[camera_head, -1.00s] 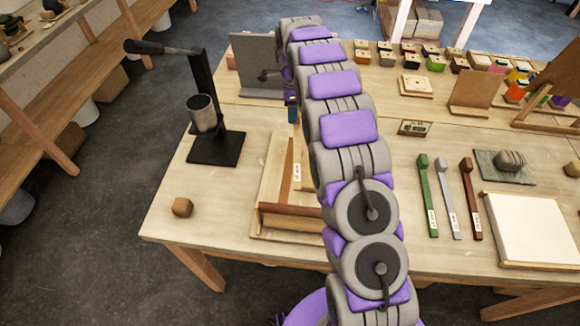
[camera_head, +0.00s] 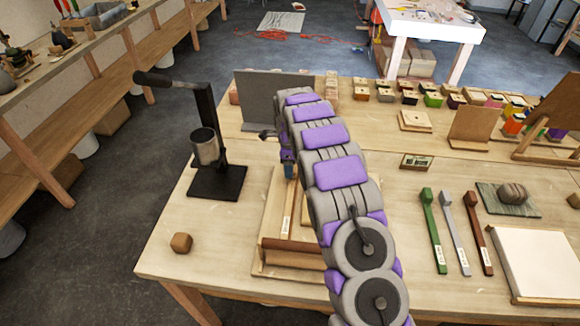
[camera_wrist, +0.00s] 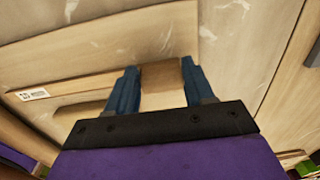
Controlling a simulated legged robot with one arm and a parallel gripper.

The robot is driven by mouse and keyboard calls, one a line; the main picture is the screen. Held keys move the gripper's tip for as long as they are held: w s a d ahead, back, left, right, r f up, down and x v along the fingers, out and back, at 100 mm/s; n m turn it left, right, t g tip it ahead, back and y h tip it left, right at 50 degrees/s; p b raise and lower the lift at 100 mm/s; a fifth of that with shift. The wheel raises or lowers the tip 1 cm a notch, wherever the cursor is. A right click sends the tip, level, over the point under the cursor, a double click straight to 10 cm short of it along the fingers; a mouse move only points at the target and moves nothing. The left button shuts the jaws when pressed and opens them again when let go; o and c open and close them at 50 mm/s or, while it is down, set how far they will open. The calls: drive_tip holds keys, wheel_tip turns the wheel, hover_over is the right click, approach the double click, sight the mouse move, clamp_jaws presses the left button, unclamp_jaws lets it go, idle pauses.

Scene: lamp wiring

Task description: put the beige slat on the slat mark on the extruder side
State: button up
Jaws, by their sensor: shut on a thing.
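My gripper (camera_wrist: 160,88) is shut, its blue fingers on either side of a tan-brown piece, which I take to be the beige slat (camera_wrist: 161,76). Only a short face of the slat shows, and it looks darker than the boards around it. In the head view my gripper (camera_head: 289,170) is mostly hidden behind my arm, above the back of the wooden frame, and the slat cannot be made out there. The extruder (camera_head: 207,150), a black stand with a lever and a metal cylinder, stands left of my gripper. I cannot make out the slat mark.
A wooden frame (camera_head: 259,262) with a brown bar (camera_head: 292,246) and a labelled strip (camera_head: 287,222) lies under my arm. A grey upright panel (camera_head: 262,100) stands behind my gripper. A small brown block (camera_head: 181,243) sits front left. Table around it is clear.

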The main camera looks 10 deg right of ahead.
drive_tip(key=shift+d, duration=0.3)
drive_tip(key=o, duration=1)
drive_tip(key=shift+d, duration=0.3)
drive_tip(key=shift+c, duration=0.2)
drive_tip(key=shift+o, duration=1.2)
drive_tip(key=shift+a, duration=0.45)
drive_tip(key=shift+r, duration=0.25)
wheel_tip(320, 180, up, 12)
drive_tip(key=p, duration=0.2)
drive_tip(key=shift+s, duration=0.2)
